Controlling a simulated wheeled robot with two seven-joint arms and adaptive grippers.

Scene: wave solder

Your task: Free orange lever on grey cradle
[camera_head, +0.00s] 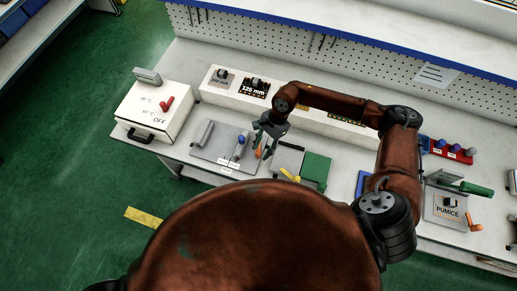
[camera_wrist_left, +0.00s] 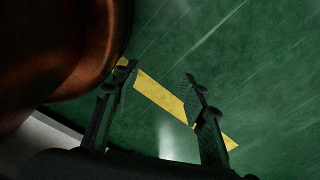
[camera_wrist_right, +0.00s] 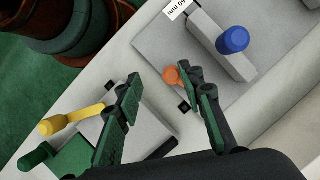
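The orange lever (camera_wrist_right: 172,76) shows its round knob just beside one fingertip in the right wrist view; in the head view the lever (camera_head: 258,153) stands just below my right gripper (camera_head: 266,133). My right gripper also shows in its wrist view (camera_wrist_right: 158,82), fingers spread, with nothing between them that I see held. The knob looks close to the right finger; I cannot tell whether they touch. A grey plate (camera_wrist_right: 163,40) lies beside the lever; I cannot tell which grey part is the cradle. My left gripper (camera_wrist_left: 160,78) is open and empty above the green floor.
A blue-knobbed lever (camera_wrist_right: 233,41) stands on a grey block on the plate. A yellow lever (camera_wrist_right: 72,119) and a green lever (camera_wrist_right: 39,156) stand opposite. A white box with a red switch (camera_head: 166,104) is at left; a pegboard (camera_head: 250,40) runs behind the bench.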

